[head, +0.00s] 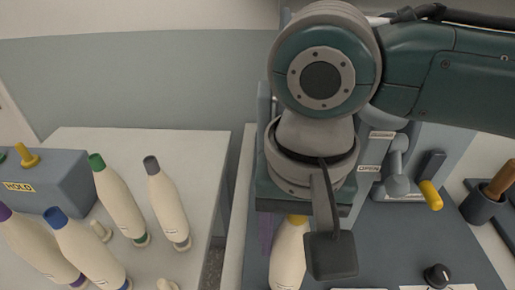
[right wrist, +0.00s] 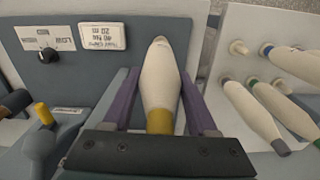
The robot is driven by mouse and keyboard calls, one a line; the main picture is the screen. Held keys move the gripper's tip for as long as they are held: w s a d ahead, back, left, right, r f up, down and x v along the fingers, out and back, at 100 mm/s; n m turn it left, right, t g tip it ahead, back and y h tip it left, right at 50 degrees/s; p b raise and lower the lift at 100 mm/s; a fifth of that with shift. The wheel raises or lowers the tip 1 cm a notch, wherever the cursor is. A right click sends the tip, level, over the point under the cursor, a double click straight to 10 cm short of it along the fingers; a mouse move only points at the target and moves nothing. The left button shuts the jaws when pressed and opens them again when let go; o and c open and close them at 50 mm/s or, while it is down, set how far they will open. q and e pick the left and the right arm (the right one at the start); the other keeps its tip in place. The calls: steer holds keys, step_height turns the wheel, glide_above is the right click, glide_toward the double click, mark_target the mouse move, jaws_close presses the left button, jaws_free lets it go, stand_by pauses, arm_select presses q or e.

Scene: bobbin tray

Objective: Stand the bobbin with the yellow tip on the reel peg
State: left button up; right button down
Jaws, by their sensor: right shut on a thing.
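The bobbin with the yellow tip (head: 288,262) is cream-coloured and sits below my right gripper (head: 284,238), partly hidden by it. In the right wrist view the bobbin (right wrist: 160,75) lies between the purple fingers of my right gripper (right wrist: 159,95), its yellow tip (right wrist: 160,122) toward the palm. The gripper is shut on it near the yellow end. I cannot pick out the reel peg in either view; my right arm covers part of the machine. My left gripper is not in view.
On the white tray (head: 190,142) at left stand bobbins with green (head: 122,205), grey (head: 168,205), blue (head: 88,250) and purple tips, and bare pegs (head: 101,231). A HOLD box (head: 55,180) is behind them. The machine panel has a yellow-ended lever (head: 430,195) and a knob (head: 437,277).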

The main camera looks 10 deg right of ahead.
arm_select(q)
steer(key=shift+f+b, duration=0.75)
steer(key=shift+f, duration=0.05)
arm_select(e)
steer(key=shift+f, duration=1.4)
steer(key=shift+c, duration=0.5)
jaws_free()
steer(key=shift+r, duration=0.1)
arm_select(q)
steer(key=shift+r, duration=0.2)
arm_select(e)
step_height(320, 180, up, 10)
steer(key=shift+f, duration=0.1)
